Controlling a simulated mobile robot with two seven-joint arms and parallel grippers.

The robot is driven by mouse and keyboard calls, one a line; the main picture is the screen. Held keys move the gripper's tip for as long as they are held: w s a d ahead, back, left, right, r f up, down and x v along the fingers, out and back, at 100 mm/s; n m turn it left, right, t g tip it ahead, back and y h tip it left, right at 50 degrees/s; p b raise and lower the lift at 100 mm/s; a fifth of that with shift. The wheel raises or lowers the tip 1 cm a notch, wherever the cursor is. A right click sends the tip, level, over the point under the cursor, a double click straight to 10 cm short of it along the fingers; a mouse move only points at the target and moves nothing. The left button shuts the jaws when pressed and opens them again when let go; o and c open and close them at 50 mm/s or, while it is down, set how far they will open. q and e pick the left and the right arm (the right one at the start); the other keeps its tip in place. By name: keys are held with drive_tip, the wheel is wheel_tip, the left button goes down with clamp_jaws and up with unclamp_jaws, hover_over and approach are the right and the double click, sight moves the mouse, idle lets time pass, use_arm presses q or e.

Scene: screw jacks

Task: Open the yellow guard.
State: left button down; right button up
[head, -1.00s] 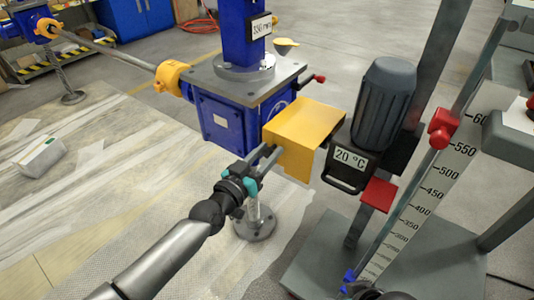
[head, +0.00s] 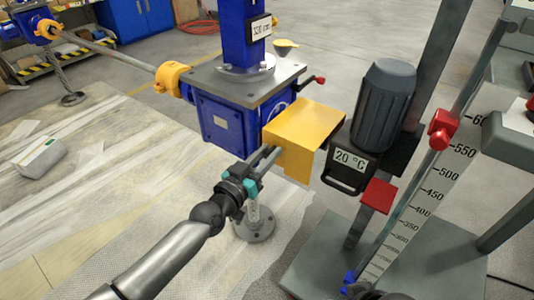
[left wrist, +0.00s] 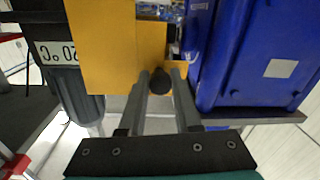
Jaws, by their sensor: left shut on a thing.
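The yellow guard (head: 303,124) is a box-like cover between the blue screw jack gearbox (head: 224,122) and the dark motor (head: 383,104) in the head view. It fills the upper left of the left wrist view (left wrist: 103,45). My left gripper (head: 272,156) reaches its near face from the lower left. In the left wrist view, my fingers (left wrist: 160,88) are shut on a dark round knob (left wrist: 160,80) at the guard's edge. The guard hides what lies behind it.
A label reading 20 °C (head: 350,159) sits below the motor. A red block (head: 378,195) and a tall scale (head: 436,187) stand to the right. A support post with a round foot (head: 255,225) stands below my gripper. A red-handled crank (head: 318,80) is behind the guard.

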sight(272, 134)
use_arm(q)
drive_tip(key=shift+a, duration=0.1)
idle(0.8)
